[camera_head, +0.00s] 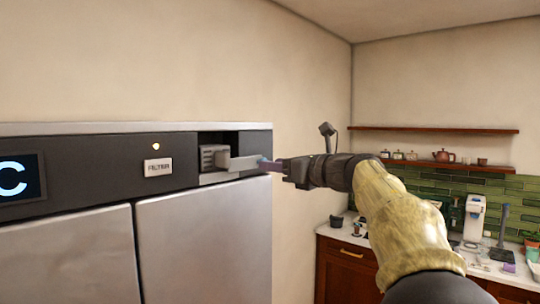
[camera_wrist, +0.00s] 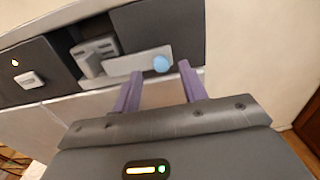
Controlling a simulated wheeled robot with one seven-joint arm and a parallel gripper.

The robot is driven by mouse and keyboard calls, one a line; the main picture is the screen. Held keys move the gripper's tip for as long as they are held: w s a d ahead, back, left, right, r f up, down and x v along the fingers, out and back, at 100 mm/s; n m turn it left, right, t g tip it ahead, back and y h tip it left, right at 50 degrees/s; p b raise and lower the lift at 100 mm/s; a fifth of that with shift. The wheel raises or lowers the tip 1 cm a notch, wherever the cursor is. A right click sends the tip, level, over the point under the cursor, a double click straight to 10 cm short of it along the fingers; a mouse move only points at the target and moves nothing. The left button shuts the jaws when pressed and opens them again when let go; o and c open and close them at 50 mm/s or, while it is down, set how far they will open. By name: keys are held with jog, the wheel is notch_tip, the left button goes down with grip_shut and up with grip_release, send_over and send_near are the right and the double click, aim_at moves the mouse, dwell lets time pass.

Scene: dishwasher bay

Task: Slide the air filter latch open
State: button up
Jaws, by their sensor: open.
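The air filter latch (camera_head: 215,157) is a light grey ribbed block with a flat plate, set in a dark recess at the right end of the panel. In the wrist view the latch (camera_wrist: 95,52) lies left of the fingers, and its plate extends right towards them. A pale blue round spot (camera_wrist: 161,63) shows at the plate's right end, between the fingertips. My gripper (camera_head: 266,163) is open at the latch's right end; its two purple fingers also show in the wrist view (camera_wrist: 160,72). I cannot tell whether they touch the plate.
Left of the recess are a FILTER label (camera_head: 158,167), a small lit lamp (camera_head: 156,147) and a display (camera_head: 20,178). Grey doors (camera_head: 205,240) lie below the panel. A counter (camera_head: 345,230) with kitchen items and a shelf (camera_head: 435,130) stand at the right, further back.

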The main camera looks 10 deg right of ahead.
jog(key=shift+x, duration=1)
jog(key=shift+c, duration=0.4)
jog(key=shift+w, duration=0.1)
grip_shut()
